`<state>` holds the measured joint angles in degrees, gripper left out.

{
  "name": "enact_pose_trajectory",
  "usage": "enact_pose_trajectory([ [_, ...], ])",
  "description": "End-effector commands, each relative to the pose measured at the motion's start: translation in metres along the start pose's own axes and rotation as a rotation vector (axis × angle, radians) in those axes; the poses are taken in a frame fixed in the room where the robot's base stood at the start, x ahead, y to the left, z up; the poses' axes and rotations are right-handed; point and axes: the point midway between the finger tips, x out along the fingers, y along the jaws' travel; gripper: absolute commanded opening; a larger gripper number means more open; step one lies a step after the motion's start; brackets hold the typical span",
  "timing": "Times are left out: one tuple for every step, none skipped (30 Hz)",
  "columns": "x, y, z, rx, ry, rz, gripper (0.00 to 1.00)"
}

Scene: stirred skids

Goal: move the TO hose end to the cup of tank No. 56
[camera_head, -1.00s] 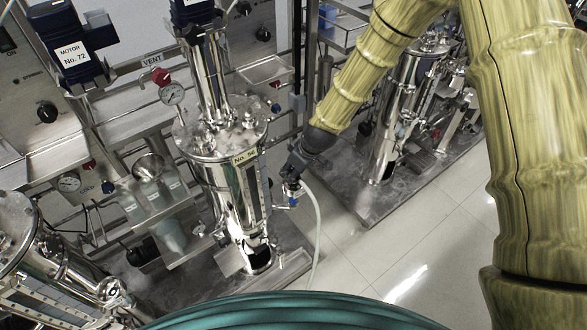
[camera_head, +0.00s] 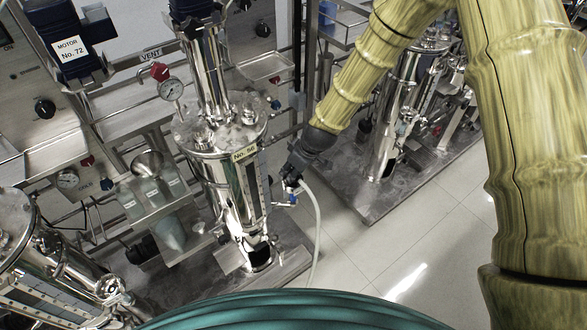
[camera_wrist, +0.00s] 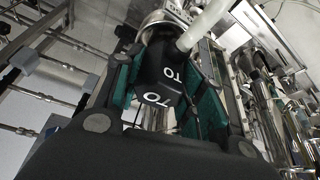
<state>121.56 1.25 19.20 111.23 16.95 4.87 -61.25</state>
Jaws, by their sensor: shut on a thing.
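My gripper (camera_head: 288,182) is beside the right side of the steel tank (camera_head: 228,190), whose yellow tag seems to read No. 56. In the wrist view its teal-padded fingers (camera_wrist: 160,88) are shut on the TO hose end (camera_wrist: 173,75), a black block with white TO letters on two faces. The pale hose (camera_wrist: 204,26) leaves the block toward the upper right, and in the head view it hangs down to the floor (camera_head: 317,225). Bright metal shows close behind the block in the wrist view. I cannot make out the tank's cup for certain.
A pressure gauge (camera_head: 171,89) and red VENT handle (camera_head: 159,71) are at the tank's upper left. Another steel skid (camera_head: 405,110) is behind at the right. The tiled floor (camera_head: 400,245) between is clear.

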Motion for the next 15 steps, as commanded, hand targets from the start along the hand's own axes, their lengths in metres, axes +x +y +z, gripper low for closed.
enact_pose_trajectory([
  [0.0020, 0.0001, 0.0006, 0.000, 0.000, 0.000, 0.06],
  [0.0027, 0.0001, 0.0009, 0.000, 0.000, 0.000, 0.06],
  [0.0036, 0.0001, 0.0013, 0.000, 0.000, 0.000, 0.06],
  [0.0044, 0.0002, 0.0016, -0.001, 0.000, 0.000, 0.06],
  [0.0051, 0.0002, 0.0019, -0.001, 0.000, 0.000, 0.06],
  [0.0060, 0.0001, 0.0023, -0.001, 0.000, 0.000, 0.06],
  [0.0067, 0.0002, 0.0025, -0.001, 0.000, 0.000, 0.06],
  [0.0055, 0.0003, 0.0019, -0.001, 0.001, 0.001, 0.45],
  [0.0054, 0.0002, 0.0019, -0.001, 0.001, 0.001, 0.52],
  [0.0054, 0.0002, 0.0020, -0.001, 0.001, 0.001, 0.57],
  [0.0055, 0.0002, 0.0020, -0.001, 0.000, 0.001, 0.63],
  [0.0055, 0.0002, 0.0020, -0.001, 0.000, 0.000, 0.64],
  [0.0055, 0.0002, 0.0021, -0.001, 0.000, 0.000, 0.64],
  [0.0055, 0.0002, 0.0021, -0.001, 0.000, 0.000, 0.64],
  [0.0056, 0.0001, 0.0021, -0.001, 0.000, 0.000, 0.64],
])
